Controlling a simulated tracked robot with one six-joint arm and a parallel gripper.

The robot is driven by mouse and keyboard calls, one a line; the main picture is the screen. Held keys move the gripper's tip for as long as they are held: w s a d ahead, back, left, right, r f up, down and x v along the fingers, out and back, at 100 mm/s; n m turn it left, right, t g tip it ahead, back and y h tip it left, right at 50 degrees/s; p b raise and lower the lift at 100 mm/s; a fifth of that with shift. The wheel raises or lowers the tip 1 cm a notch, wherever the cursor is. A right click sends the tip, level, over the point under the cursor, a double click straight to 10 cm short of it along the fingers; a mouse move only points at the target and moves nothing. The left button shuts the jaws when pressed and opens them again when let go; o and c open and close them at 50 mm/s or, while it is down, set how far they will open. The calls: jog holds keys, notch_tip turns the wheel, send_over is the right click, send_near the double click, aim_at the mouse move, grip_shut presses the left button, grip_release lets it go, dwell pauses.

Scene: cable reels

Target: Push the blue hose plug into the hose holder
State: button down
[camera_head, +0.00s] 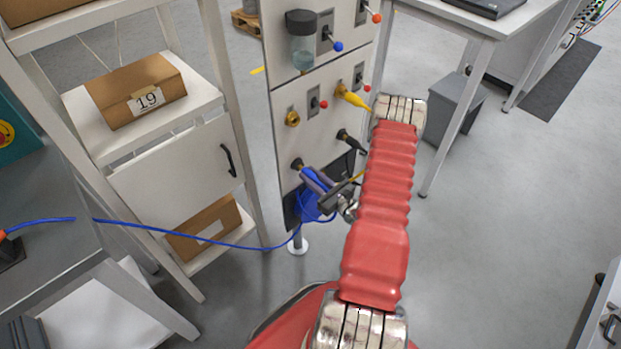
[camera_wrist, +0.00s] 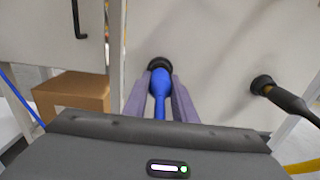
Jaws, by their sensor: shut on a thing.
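The blue hose plug (camera_wrist: 160,85) is between the two grey-purple fingers of my gripper (camera_wrist: 160,96) in the wrist view. Its front end meets the dark round hose holder (camera_wrist: 159,64) on the pale panel; I cannot tell how deep it sits. The plug appears in line with the holder. In the head view my gripper (camera_head: 312,178) is at the lower left of the panel, and the holder (camera_head: 297,163) shows just beyond its fingertips. The fingers hide most of the plug there.
A black plug (camera_head: 349,139) sits in a holder to the right, a yellow plug (camera_head: 350,96) above it. The blue hose (camera_head: 190,234) runs left past a shelf with boxes (camera_head: 137,92). A table (camera_head: 480,22) stands at right.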

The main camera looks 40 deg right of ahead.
jog(key=shift+w, duration=0.15)
jog(key=c, duration=1.4)
grip_release()
jog(key=s, duration=1.4)
jog(key=shift+d, duration=0.2)
jog(key=shift+w+f, duration=0.1)
